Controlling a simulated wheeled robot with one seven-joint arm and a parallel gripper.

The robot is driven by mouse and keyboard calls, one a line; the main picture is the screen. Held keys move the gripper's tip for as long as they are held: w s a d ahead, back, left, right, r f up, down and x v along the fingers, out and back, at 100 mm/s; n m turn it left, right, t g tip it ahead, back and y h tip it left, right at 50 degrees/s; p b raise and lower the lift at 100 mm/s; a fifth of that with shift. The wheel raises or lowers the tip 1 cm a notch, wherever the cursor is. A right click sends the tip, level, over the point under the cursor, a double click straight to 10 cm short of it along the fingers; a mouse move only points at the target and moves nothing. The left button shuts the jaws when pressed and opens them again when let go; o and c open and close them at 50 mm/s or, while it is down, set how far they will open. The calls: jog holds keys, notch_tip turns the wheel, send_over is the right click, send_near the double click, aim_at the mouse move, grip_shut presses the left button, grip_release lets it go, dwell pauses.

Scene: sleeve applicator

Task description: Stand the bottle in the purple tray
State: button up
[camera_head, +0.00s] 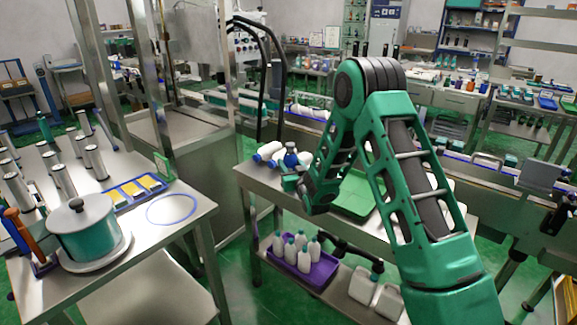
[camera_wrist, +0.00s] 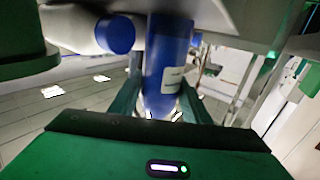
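A blue bottle (camera_head: 290,160) with a pale top stands on the steel table near its far left corner. In the wrist view the blue bottle (camera_wrist: 168,60), with a small white label, is between the two green fingers of my gripper (camera_wrist: 163,100). The fingers lie close along both its sides; I cannot tell whether they press on it. In the head view my gripper (camera_head: 298,184) is low over the table beside the bottle, partly hidden by my arm. The purple tray (camera_head: 318,284) is on the shelf below, with several white bottles (camera_head: 302,243) standing in it.
White bottles with blue caps (camera_head: 267,151) lie next to the blue bottle; one blue cap (camera_wrist: 115,34) shows close by in the wrist view. A green tray (camera_head: 356,203) is on the same table. White jugs (camera_head: 362,286) stand right of the purple tray. The tabletop overhangs the shelf.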

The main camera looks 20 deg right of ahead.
jog(key=shift+o, duration=1.1)
jog(key=s, duration=1.2)
jog(key=shift+d, duration=0.25)
